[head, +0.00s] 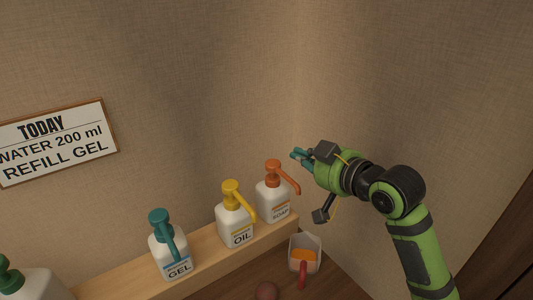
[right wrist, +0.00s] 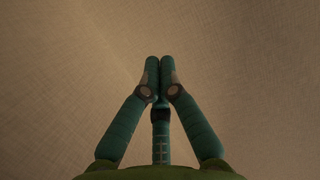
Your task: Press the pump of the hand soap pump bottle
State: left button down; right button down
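The soap bottle (head: 273,203) is white with an orange pump head (head: 273,170) and a label reading SOAP. It stands upright at the right end of the wooden shelf (head: 188,277) in the head view. My right gripper (head: 298,155) is above and to the right of the orange pump head, apart from it in the picture. In the right wrist view its fingers (right wrist: 160,70) are together with nothing between them, facing the bare wall. The bottle does not show in the right wrist view. My left gripper is not in view.
An OIL bottle (head: 235,222) with a yellow pump stands left of the soap, then a GEL bottle (head: 170,254) with a teal pump. A white container (head: 304,242) with orange contents is below right. Walls meet behind; a sign (head: 55,142) hangs left.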

jog(key=shift+s+r, duration=0.15)
jog(key=shift+r, duration=0.1)
jog(key=p, duration=0.3)
send_over(275, 172)
notch_tip(275, 172, down, 6)
jog(key=shift+r, duration=0.1)
jog(key=shift+f, duration=0.4)
jog(key=shift+f, duration=0.1)
